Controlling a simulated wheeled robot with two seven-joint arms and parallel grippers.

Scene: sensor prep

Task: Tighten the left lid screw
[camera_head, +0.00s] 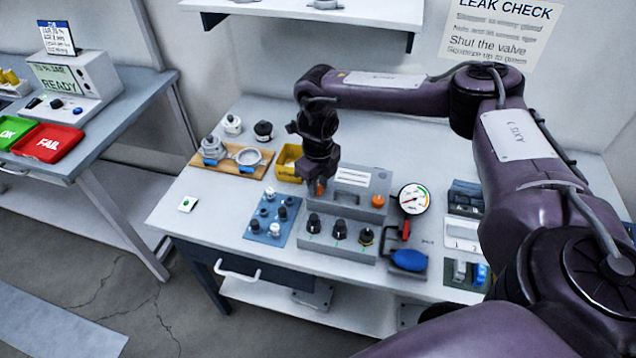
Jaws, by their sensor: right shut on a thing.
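The grey box (361,210) stands on the workbench, with a white label and a handle on its lid. Its left lid screw (320,188) shows as a bit of orange at the lid's left end. My right gripper (319,181) points down over that end and is shut on the left lid screw, hiding most of it. The right lid screw (378,201), also orange, is uncovered at the lid's other end. My left gripper is not in view.
A blue mat (254,230) with several small parts lies left of the box, and a yellow bin (286,172) stands behind it. A pressure gauge (412,199) and blue bulb (409,260) are close on the right. The bench's front left is mostly clear.

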